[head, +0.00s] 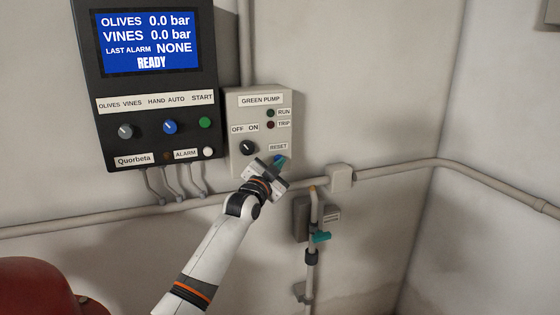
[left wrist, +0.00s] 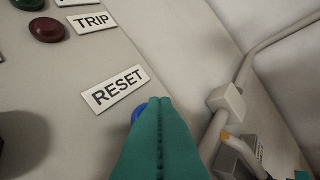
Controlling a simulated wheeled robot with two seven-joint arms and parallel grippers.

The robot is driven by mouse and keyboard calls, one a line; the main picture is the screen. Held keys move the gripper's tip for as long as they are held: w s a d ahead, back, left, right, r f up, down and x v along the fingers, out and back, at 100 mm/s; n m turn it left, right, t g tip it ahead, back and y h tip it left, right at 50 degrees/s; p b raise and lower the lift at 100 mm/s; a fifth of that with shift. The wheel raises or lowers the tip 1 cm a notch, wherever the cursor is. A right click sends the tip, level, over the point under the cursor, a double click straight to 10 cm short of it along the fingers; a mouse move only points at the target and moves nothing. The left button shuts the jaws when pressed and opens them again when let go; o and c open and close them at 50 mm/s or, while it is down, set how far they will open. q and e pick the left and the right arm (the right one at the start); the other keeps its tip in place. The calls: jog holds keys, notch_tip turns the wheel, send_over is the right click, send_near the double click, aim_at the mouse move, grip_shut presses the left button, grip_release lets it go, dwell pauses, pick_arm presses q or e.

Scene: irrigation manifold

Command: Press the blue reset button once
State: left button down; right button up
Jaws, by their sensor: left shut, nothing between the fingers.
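The blue reset button (head: 278,158) is on the light grey green pump box (head: 237,107), just under the RESET label (head: 278,147). In the left wrist view the button (left wrist: 138,112) shows as a blue edge beside the fingertips, mostly hidden behind them. My left gripper (head: 279,162) is shut and empty, its teal fingers together at the button. In the left wrist view the closed fingers (left wrist: 158,105) cover the button's lower right part. I cannot tell whether the tips touch it. My right gripper is not in view.
A dark Quorbeta panel (head: 150,88) with a screen reading READY hangs to the left. The pump box has a dark OFF/ON knob (head: 247,147) and RUN and TRIP lamps. A pipe (head: 400,167) runs along the wall. A teal-handled valve (head: 320,237) stands below.

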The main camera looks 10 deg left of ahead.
pick_arm(q)
jog(key=shift+s+d+p, duration=0.4)
jog(key=shift+s+p, duration=0.25)
jog(key=shift+s, duration=0.05)
jog(key=s+d+p, duration=0.1)
jog(key=s+p, duration=0.1)
jog(key=s+d+p, duration=0.1)
jog(key=s+p, duration=0.1)
jog(key=shift+d, duration=0.4)
jog(key=shift+f, duration=0.1)
